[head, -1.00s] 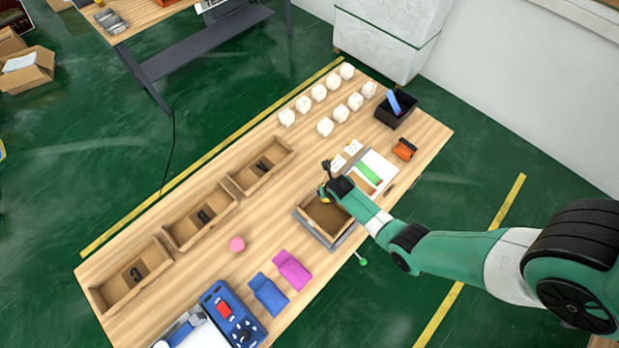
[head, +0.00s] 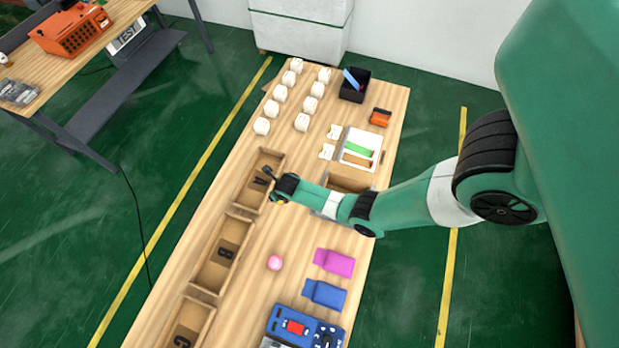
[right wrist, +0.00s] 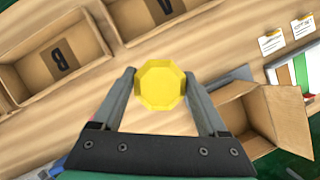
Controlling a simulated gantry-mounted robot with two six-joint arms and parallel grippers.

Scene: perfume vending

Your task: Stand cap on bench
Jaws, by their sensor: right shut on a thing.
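My right gripper (right wrist: 161,90) is shut on a yellow octagonal cap (right wrist: 160,84), seen from above in the right wrist view. The gripper holds the cap over the wooden bench (head: 300,225). In the head view, the right gripper (head: 276,200) is close to the near edge of tray A, and the cap shows only as a small yellow spot under it. Whether the cap touches the bench I cannot tell. My left gripper is not in view.
Open trays A (head: 252,205), B (head: 200,267) and C (head: 170,335) line the bench's left side. A cardboard box (right wrist: 262,108) is at the right. A pink ball (head: 275,263) and pink and blue bags (head: 334,262) lie nearby. Bare wood surrounds the ball.

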